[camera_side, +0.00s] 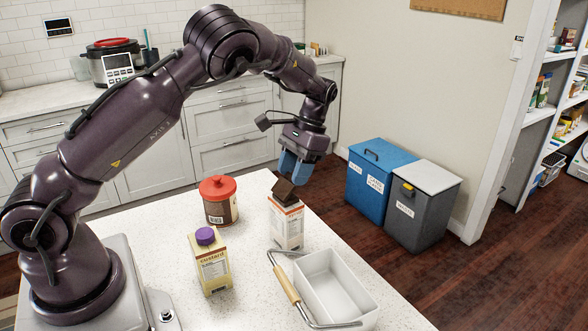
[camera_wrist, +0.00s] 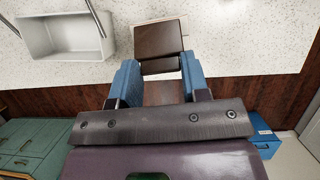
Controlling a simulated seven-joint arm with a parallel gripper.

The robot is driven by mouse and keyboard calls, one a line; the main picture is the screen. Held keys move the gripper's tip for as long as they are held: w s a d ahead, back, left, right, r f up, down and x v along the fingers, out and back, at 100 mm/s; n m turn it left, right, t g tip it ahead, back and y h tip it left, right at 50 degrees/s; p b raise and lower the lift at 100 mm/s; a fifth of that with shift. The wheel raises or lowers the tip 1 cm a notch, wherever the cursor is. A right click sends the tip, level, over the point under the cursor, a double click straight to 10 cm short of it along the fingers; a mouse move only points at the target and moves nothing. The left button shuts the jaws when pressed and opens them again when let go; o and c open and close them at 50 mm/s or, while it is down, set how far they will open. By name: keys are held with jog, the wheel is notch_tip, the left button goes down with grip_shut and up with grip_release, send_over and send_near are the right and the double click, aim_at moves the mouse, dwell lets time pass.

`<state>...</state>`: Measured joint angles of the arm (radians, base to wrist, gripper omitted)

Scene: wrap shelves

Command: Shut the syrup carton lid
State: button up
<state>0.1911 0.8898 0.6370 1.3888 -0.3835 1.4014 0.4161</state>
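A white carton with an orange band (camera_side: 287,224) stands upright on the counter; its label is too small to read. Its brown lid (camera_side: 284,191) stands raised at a slant on top, and also shows in the wrist view (camera_wrist: 159,38). My gripper (camera_side: 296,176) is just above and behind the lid in the side view. In the wrist view my gripper (camera_wrist: 159,70) has its blue fingers apart, with the lid's near edge at or just beyond the fingertips. I cannot tell whether they touch it. Most of the carton body is hidden there beneath the lid.
A custard carton (camera_side: 211,264) with a purple cap and a red-lidded jar (camera_side: 219,203) stand left of the white carton. An empty white tray (camera_side: 300,292) with a wooden-handled bail is close in front. Blue (camera_side: 379,185) and grey (camera_side: 421,212) bins stand beyond the counter edge.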

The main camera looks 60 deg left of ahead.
jog(key=shift+c, duration=1.2)
jog(key=shift+w+f+g, duration=0.45)
jog(key=shift+f+g, duration=0.05)
jog(key=shift+g, duration=0.6)
jog(key=shift+w+f+g, duration=0.4)
jog(key=shift+f+g, duration=0.1)
jog(key=shift+g, duration=0.6)
jog(key=o, duration=0.9)
jog(key=shift+o, duration=0.2)
jog(key=shift+r, duration=0.1)
